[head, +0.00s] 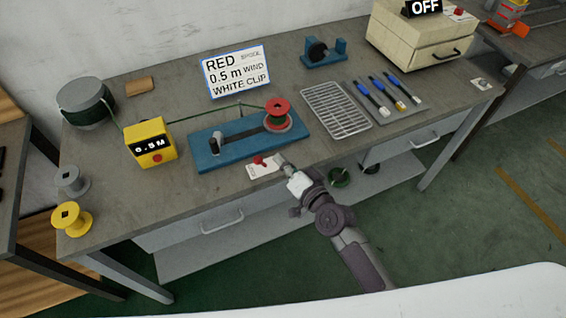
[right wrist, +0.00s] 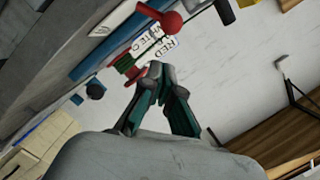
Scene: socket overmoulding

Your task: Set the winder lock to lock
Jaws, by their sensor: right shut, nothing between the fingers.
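In the right wrist view, the shut fingertips (right wrist: 157,72) are below a red round knob (right wrist: 172,22). My left gripper is not in view.
A yellow length counter (head: 151,143) stands left of the winder, with a green wire running past it. A wire rack (head: 336,110) and several blue-handled tools (head: 382,98) lie to the right. A sign (head: 236,72) stands behind.

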